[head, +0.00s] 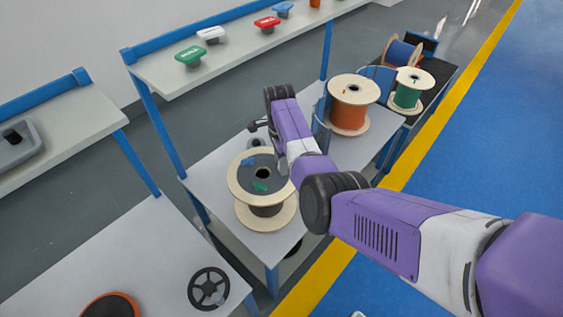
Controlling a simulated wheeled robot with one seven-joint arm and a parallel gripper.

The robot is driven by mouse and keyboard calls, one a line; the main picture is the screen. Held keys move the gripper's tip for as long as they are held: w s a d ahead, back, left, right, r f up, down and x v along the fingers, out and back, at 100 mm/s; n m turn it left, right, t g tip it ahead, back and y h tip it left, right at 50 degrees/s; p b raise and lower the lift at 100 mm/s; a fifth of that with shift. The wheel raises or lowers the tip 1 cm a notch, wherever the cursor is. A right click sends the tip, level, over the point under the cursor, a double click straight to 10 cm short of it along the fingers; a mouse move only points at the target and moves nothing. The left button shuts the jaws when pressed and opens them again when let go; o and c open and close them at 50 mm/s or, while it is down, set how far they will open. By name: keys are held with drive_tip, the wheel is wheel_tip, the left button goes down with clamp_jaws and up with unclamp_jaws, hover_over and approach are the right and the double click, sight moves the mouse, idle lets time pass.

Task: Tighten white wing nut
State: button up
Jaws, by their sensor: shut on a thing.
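A white piece with a dark base (211,35) sits on the raised shelf, between a green one and a red one. I cannot tell for sure whether it is the white wing nut. My gripper (254,127) is at the end of the purple arm, low over the middle table, behind the near cable spool (250,212). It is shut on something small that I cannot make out. A grey round part (257,142) shows just under the fingers, partly hidden by the spool and wrist. Whether they touch is not clear.
Green (191,57), red (267,24) and blue (284,9) pieces line the shelf. An orange cable spool (351,106) and a green one (409,91) stand to the right. A black handwheel (209,288) is at the front. The blue floor at right looks clear.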

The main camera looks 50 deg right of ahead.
drive_tip(key=shift+w+m, duration=0.1)
drive_tip(key=shift+m, duration=1.8)
drive_tip(key=o, duration=1.4)
drive_tip(key=shift+c, duration=0.2)
drive_tip(key=shift+w+d+r+b, duration=0.1)
drive_tip(key=shift+r+b, duration=0.55)
drive_tip(key=shift+r, duration=3.3)
